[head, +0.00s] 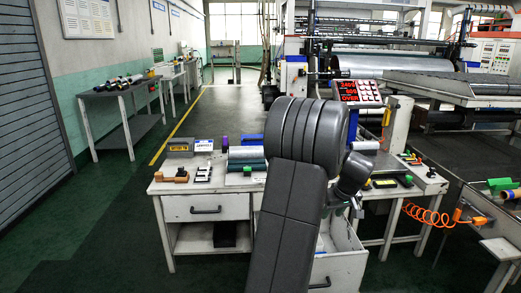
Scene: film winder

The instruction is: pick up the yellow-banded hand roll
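I cannot pick out a yellow-banded hand roll for certain. Several dark rolls (119,83) lie on the grey side table at the left, too small to tell their bands. A short roll with a yellowish edge (510,194) lies at the far right, beside a green roll (499,184). My arm fills the middle of the head view and hides part of the white workbench (232,206). My gripper (355,208) hangs at the right of the arm, over the bench's open drawer. Its fingers are too small and dark to tell open from shut.
The white workbench carries teal rolls (246,153), an orange-handled tool (172,176), a black-and-yellow device (384,183) and a red display (358,91). An orange coiled hose (425,214) hangs at its right. The winding machine stands behind. Green floor lies clear at the left.

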